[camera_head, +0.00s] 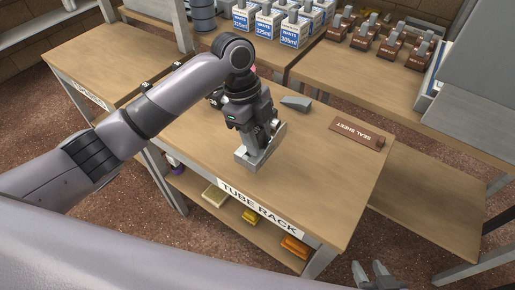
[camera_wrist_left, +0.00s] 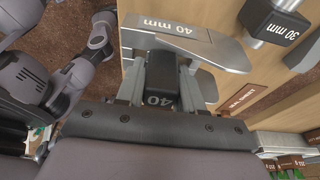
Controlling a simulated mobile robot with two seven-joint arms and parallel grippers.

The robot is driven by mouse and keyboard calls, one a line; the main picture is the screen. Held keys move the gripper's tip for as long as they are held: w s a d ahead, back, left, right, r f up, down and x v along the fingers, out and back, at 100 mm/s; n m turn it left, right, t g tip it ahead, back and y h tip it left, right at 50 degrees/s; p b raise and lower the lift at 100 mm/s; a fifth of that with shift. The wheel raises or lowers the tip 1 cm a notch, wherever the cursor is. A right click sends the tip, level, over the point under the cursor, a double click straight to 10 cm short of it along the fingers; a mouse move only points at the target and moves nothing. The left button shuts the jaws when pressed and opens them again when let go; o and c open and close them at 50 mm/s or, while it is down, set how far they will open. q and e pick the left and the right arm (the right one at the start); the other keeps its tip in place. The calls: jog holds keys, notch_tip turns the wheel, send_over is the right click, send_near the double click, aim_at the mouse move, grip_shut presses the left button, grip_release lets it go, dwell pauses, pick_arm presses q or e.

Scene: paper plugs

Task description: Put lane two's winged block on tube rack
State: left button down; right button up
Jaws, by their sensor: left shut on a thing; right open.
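My left gripper (camera_head: 262,138) is shut on a grey metal winged block (camera_head: 248,157) over the wooden table labelled TUBE RACK (camera_head: 258,207). In the left wrist view, the winged block (camera_wrist_left: 225,52) carries a "40 mm" label, and its black grip marked 40 (camera_wrist_left: 161,82) sits between the fingers of the left gripper (camera_wrist_left: 160,92). The block is low over the tabletop near its front left; I cannot tell whether it touches. My right gripper (camera_head: 377,276) is open and empty at the bottom, in front of the table.
Another grey piece (camera_head: 296,103) lies behind the gripper; a black part labelled 30 mm (camera_wrist_left: 276,22) shows in the wrist view. A brown SEAL SHEET (camera_head: 357,132) lies at the table's right. The front right tabletop is clear. Boxes (camera_head: 268,22) and brown blocks (camera_head: 391,48) stand behind.

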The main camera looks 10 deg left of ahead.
pick_arm(q)
jog(key=shift+f, duration=2.25)
jog(key=shift+f, duration=0.15)
jog(key=c, duration=0.7)
grip_release()
jog(key=v, duration=1.2)
jog(key=shift+r, duration=0.25)
jog(key=shift+o, duration=0.4)
